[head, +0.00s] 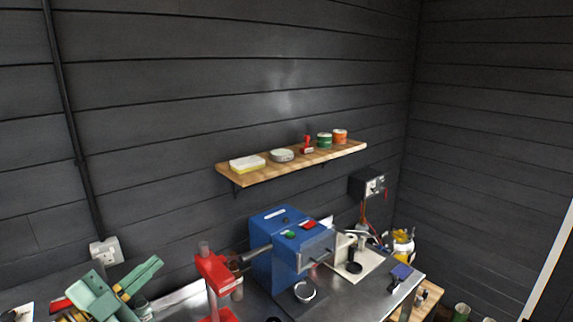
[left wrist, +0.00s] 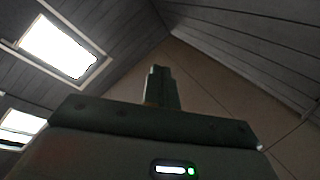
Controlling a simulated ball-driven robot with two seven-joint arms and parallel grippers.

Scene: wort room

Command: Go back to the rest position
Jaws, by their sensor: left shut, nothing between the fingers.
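My left gripper (head: 154,263) is at the lower left of the head view, a pale green body with its fingers pointing up and to the right. It is shut and empty. In the left wrist view its shut fingers (left wrist: 161,88) stand up from the dark crossbar, with only roof and wall beyond. In the head view the gripper appears in front of the bench area, left of the red press (head: 213,270). My right gripper is in neither view.
A blue machine (head: 275,255) stands on the metal bench (head: 345,298). A wooden shelf (head: 290,165) with small items is on the dark wall above. Skylights (left wrist: 62,45) show in the wrist view.

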